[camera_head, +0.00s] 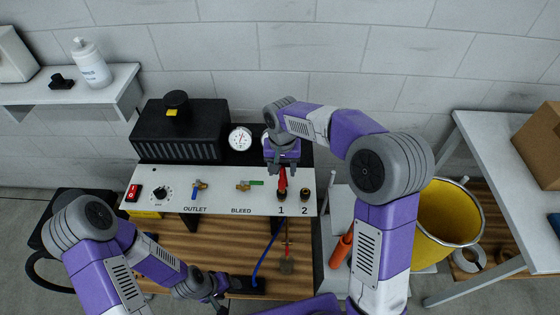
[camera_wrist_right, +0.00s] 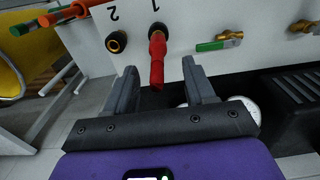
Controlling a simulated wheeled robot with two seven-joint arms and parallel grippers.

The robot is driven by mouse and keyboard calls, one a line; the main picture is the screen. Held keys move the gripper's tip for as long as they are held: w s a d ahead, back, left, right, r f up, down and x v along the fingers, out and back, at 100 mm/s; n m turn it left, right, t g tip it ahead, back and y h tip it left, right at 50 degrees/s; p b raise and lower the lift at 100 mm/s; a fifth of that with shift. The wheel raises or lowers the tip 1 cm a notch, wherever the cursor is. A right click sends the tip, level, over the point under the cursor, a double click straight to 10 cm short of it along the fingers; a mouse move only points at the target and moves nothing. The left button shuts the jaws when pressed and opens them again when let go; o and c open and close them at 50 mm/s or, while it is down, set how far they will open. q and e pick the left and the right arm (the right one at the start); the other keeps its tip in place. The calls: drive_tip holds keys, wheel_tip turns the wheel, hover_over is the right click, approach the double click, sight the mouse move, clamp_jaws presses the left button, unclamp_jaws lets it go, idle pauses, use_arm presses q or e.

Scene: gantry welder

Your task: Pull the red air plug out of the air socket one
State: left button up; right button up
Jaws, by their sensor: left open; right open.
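The red air plug (camera_head: 282,181) sits in air socket one (camera_head: 281,196) on the white panel, above the printed 1. In the right wrist view the red plug (camera_wrist_right: 157,62) points out of the socket toward my gripper. My right gripper (camera_head: 283,168) is open at the plug; in the right wrist view its fingers (camera_wrist_right: 165,85) stand on either side of the plug's outer end, with gaps. Socket two (camera_head: 304,196) is empty beside it and also shows in the right wrist view (camera_wrist_right: 116,41). My left gripper (camera_head: 220,297) is open, low at the front, away from the panel.
The panel (camera_head: 222,207) carries a red switch (camera_head: 133,192), a knob, and outlet and bleed valves (camera_head: 250,184). A gauge (camera_head: 240,138) and black compressor (camera_head: 180,128) stand behind. A yellow bucket (camera_head: 445,215) stands right. A blue hose (camera_head: 266,256) hangs below the panel.

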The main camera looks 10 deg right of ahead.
sight(282, 181)
wheel_tip(282, 181, down, 6)
drive_tip(key=shift+s+f+b, duration=0.1)
drive_tip(key=shift+f+b, duration=0.15)
drive_tip(key=shift+b, duration=0.25)
clamp_jaws()
drive_tip(key=shift+r, duration=0.15)
drive_tip(key=shift+r, duration=0.1)
drive_tip(key=shift+r+p, duration=2.1)
drive_tip(key=shift+r, duration=0.4)
